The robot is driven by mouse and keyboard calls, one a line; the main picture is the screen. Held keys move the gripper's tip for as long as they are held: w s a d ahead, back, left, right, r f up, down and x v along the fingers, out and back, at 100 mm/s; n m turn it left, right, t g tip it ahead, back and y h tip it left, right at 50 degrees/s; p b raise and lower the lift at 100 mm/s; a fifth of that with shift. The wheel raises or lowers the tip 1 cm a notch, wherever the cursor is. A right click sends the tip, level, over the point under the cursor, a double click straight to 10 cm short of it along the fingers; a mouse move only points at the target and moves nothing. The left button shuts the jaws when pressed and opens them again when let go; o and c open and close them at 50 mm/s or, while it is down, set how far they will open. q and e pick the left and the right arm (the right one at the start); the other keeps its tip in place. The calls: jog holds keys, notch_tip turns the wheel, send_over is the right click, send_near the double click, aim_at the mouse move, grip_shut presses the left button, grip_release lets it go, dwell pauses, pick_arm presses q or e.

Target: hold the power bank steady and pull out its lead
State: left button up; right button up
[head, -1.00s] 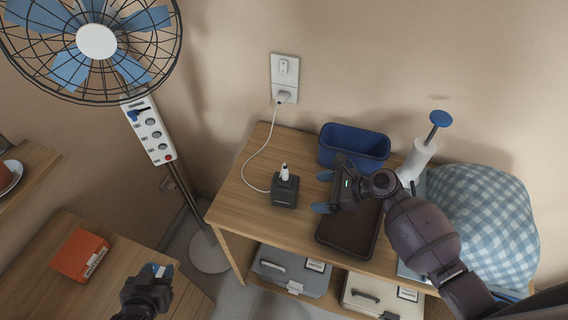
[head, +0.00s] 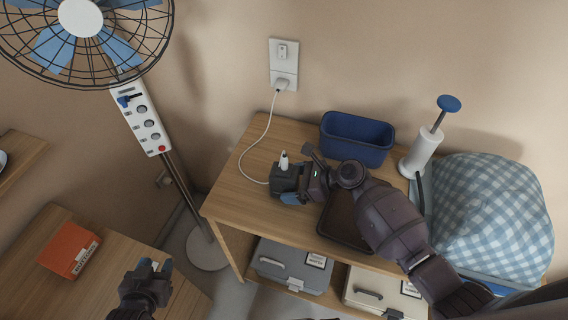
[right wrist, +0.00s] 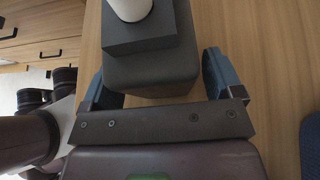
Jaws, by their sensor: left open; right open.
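The power bank (head: 281,178) is a dark grey box standing on the wooden table in the head view. My right gripper (head: 295,184) is open at the box's right side. In the right wrist view its blue fingers (right wrist: 160,80) lie either side of the box (right wrist: 150,68), with a gap at the right finger; contact at the left one is unclear. My left gripper (head: 152,270) is open and empty at lower left.
A wall socket (head: 284,65) is behind the table (head: 232,192). A blue bin (head: 355,140), a dark tray (head: 340,232), a white pump bottle (head: 421,152) and a checked cloth bundle (head: 490,215) stand to the right.

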jog(key=shift+x, duration=0.85)
jog(key=shift+c, duration=0.2)
jog(key=c, duration=0.7)
